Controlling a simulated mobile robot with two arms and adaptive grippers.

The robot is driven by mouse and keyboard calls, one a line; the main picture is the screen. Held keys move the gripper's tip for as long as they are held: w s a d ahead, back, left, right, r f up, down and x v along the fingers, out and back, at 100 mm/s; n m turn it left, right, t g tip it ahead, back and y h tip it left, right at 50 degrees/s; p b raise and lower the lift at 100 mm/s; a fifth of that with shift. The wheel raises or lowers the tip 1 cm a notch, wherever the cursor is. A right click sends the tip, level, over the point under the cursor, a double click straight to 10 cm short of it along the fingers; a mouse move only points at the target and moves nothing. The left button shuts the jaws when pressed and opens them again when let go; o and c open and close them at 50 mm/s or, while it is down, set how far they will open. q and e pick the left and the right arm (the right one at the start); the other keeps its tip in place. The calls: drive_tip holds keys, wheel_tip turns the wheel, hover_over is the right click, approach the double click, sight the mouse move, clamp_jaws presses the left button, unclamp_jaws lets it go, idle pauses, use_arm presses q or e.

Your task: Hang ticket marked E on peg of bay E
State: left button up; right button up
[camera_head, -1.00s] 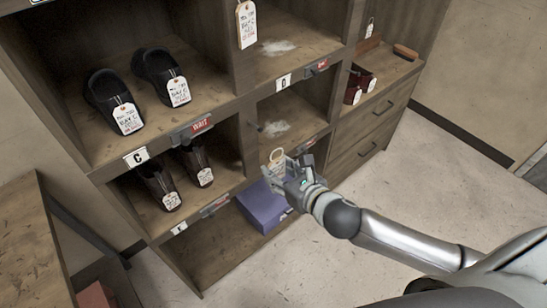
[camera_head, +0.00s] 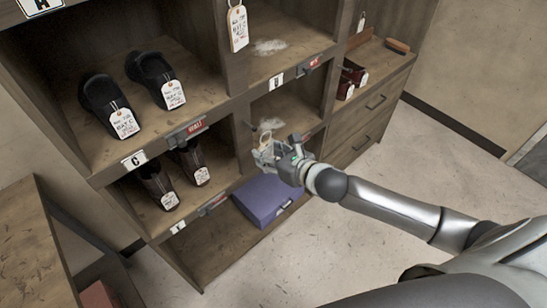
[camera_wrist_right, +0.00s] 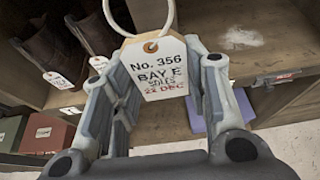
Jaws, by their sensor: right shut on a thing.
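My right gripper (camera_head: 268,157) is shut on a cream paper ticket (camera_wrist_right: 157,72) that reads "No. 356 BAY E" in the right wrist view. The ticket's pale loop (camera_head: 265,140) stands up above the fingers, and in the wrist view the loop (camera_wrist_right: 138,18) is open and empty. A small dark peg (camera_head: 252,127) sticks out from the shelf divider, a little above and left of the loop, and seems apart from it. The gripper is in front of the middle right bay, which has a pale dusty patch (camera_head: 271,124) inside. My left gripper is not in view.
Black shoes (camera_head: 105,105) with tags stand in bay C, and brown boots (camera_head: 192,165) stand below. A purple box (camera_head: 267,200) lies in the bottom bay under my gripper. Another ticket (camera_head: 238,28) hangs on the divider above. A wooden table (camera_head: 35,240) is at the left.

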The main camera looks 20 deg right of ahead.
sight(245, 139)
drive_tip(key=shift+w+a+f+b, duration=0.1)
drive_tip(key=shift+w+a+b, duration=0.3)
drive_tip(key=shift+w, duration=0.55)
drive_tip(key=shift+w+a+f+b, duration=0.1)
drive_tip(key=shift+w+a+b, duration=0.25)
drive_tip(key=shift+w, duration=0.6)
drive_tip(key=shift+w+a+f+b, duration=0.1)
drive_tip(key=shift+w+a+b, duration=0.3)
drive_tip(key=shift+w, duration=0.55)
drive_tip(key=shift+w+a+f, duration=0.1)
drive_tip(key=shift+w+f, duration=0.15)
drive_tip(key=shift+w, duration=0.3)
drive_tip(key=shift+f, duration=0.1)
drive_tip(key=o, duration=0.8)
